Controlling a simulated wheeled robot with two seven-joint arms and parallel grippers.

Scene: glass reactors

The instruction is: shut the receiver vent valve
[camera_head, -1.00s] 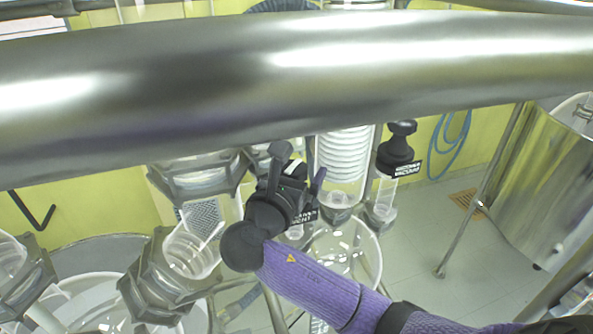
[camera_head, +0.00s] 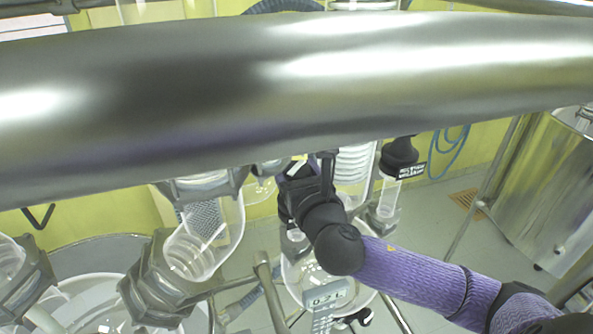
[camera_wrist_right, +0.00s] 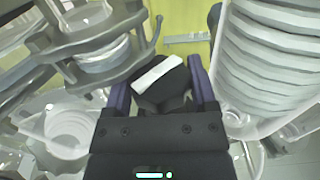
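My right gripper (camera_head: 312,170) reaches up from the lower right in the head view, just below the large steel pipe. The right wrist view shows its two purple fingers (camera_wrist_right: 160,88) spread apart. A black knob with a white stripe (camera_wrist_right: 158,74), likely the receiver vent valve's handle, sits between them. The stripe is tilted, higher on the right. I cannot tell whether the fingers touch the knob. In the head view the gripper hides most of the vent valve and its label. My left gripper is not in view.
A thick steel pipe (camera_head: 290,75) crosses the head view above the gripper. The black receiver vacuum valve (camera_head: 399,155) stands to the right. A ribbed glass column (camera_wrist_right: 275,60) is close at right in the wrist view, with metal clamps (camera_wrist_right: 95,45) at left.

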